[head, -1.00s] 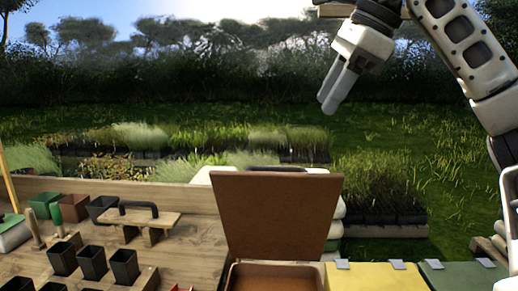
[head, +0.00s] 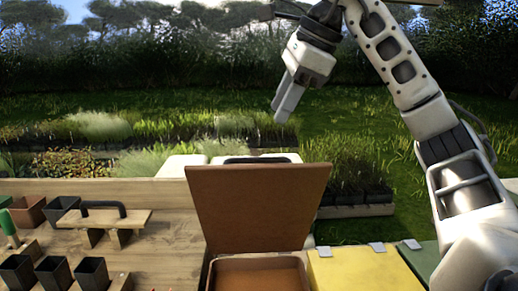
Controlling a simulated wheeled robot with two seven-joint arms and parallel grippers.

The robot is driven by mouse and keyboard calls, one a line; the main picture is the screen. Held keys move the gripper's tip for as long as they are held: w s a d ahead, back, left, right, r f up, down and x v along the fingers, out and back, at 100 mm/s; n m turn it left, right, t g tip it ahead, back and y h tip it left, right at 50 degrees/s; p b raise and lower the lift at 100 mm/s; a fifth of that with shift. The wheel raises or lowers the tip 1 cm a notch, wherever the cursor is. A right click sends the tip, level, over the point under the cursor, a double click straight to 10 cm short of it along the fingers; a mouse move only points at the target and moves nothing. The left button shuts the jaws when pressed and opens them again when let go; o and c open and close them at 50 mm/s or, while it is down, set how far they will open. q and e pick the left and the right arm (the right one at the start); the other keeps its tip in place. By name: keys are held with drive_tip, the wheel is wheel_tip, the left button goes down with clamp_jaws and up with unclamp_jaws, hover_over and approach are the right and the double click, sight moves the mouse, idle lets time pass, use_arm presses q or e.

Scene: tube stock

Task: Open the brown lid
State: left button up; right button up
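The brown lid (head: 257,207) stands upright, swung open at the back of its brown box (head: 258,275). The box's inside shows below the lid and looks empty in the part in view. My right gripper (head: 282,112) is in the air above and behind the lid, apart from it, with its fingers pointing down and left. The two fingers lie close together, and I see nothing between them. My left gripper is out of the picture.
A yellow lid (head: 350,272) and a green lid (head: 422,258) lie closed to the right of the brown box. Black pots (head: 52,272) and a wooden piece with a dark handle (head: 104,216) stand on the wooden table at left. Plant trays lie on the grass behind.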

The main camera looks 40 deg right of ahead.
sight(259, 160)
drive_tip(key=x, duration=1)
drive_tip(key=shift+f, duration=0.2)
clamp_jaws()
